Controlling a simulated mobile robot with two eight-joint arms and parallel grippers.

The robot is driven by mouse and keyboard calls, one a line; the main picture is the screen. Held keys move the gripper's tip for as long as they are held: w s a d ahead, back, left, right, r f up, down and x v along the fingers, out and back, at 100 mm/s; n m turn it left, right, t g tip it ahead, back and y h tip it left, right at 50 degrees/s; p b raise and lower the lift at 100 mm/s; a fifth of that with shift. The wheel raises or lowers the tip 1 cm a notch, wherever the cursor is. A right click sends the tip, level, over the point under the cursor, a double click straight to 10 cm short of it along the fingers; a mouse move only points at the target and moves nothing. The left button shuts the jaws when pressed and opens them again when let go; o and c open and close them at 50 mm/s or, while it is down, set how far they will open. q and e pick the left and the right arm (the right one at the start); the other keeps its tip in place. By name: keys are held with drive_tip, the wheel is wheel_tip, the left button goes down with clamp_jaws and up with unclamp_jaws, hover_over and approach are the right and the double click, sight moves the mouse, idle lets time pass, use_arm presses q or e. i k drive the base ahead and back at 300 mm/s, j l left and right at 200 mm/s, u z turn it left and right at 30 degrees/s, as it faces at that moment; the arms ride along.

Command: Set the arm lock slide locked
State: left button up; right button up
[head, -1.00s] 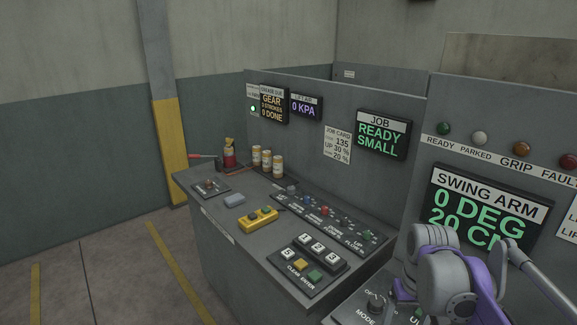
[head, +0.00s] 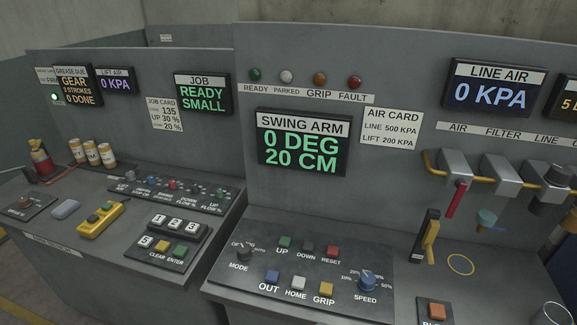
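No part labelled as the arm lock slide can be read in the head view. A black upright fitting with a yellow handle (head: 431,238) stands on the right of the console top; I cannot tell whether it is the lock slide or how it is set. The swing arm display (head: 302,143) reads 0 DEG and 20 CM. Above it is a row of lamps; the green ready lamp (head: 254,75) and the others look dim. Neither of my grippers is in view.
The arm button panel (head: 300,275) has a mode knob and a blue speed knob (head: 367,282). Air valves on a yellow pipe, with a red handle (head: 456,199), project from the wall at right. A yellow ring (head: 461,265) marks bare console top. Cans (head: 92,152) stand at left.

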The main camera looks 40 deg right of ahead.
sight(433, 228)
drive_tip(key=z, duration=0.85)
drive_tip(key=l+z, duration=0.3)
drive_tip(key=l, duration=0.5)
drive_tip(key=i+l, duration=0.1)
drive_tip(key=l, duration=1.15)
drive_tip(key=k+z, duration=0.2)
drive_tip(key=z, duration=0.2)
